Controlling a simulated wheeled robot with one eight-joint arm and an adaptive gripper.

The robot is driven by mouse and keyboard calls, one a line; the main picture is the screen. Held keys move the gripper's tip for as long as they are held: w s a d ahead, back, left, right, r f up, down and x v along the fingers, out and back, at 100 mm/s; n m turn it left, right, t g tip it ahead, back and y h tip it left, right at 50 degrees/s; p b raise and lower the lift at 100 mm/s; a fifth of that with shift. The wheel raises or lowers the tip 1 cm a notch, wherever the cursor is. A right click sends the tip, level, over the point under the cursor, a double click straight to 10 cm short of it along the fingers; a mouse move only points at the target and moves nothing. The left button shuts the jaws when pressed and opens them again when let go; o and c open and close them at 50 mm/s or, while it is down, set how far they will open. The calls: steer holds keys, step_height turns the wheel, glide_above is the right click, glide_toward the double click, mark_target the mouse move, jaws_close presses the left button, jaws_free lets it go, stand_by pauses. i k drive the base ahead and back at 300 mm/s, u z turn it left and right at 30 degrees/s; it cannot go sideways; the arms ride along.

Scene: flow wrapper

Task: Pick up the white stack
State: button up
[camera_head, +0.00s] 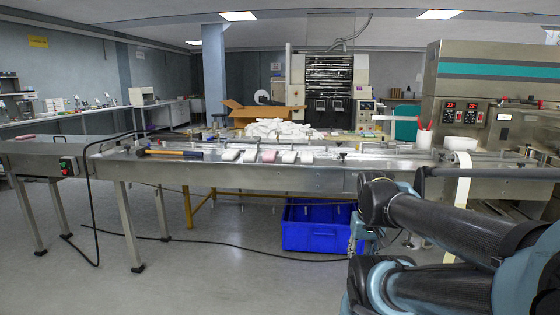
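Several small blocks lie in a row on the metal conveyor table (210,178). White blocks (230,155) show at the left of the row, and another white block (288,157) and one more (307,158) at its right. A pinkish block (268,156) lies between them. I cannot tell which of these is the white stack; they are too small to show layers. A larger heap of white pieces (278,128) lies behind the row. My arm fills the lower right, in front of the table. I cannot make out my gripper.
A hammer-like tool (170,153) lies left of the blocks. A blue crate (318,226) stands on the floor under the table. A cardboard box (262,113) stands behind. A control cabinet (490,90) is at the right. Black cables cross the floor; the front left floor is clear.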

mark_target(289, 156)
steer(key=u, duration=0.25)
steer(key=i, duration=1.05)
steer(key=z, duration=0.3)
